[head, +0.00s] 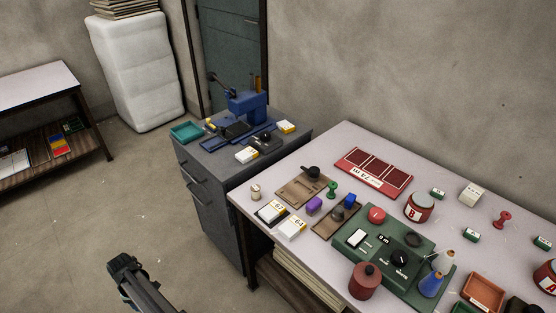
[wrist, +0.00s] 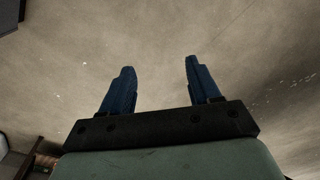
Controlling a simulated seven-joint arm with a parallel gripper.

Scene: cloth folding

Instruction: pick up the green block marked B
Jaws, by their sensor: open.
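Three small green blocks with pale labels lie on the right part of the white table: one near the back (head: 438,194), one closer to the middle (head: 471,235) and one near the right edge (head: 542,242). Their letters are too small to read, so I cannot tell which is marked B. My gripper (head: 125,264) is low at the left in the head view, over the floor and well away from the blocks. In the wrist view my gripper (wrist: 160,80) has its two blue fingers wide apart, with nothing between them but floor beyond.
A red tin marked B (head: 419,208) stands near the blocks. A green panel with knobs (head: 353,259), a red spool (head: 502,219) and a blue-and-white cone (head: 431,284) crowd the table. A grey cabinet (head: 217,204) adjoins it.

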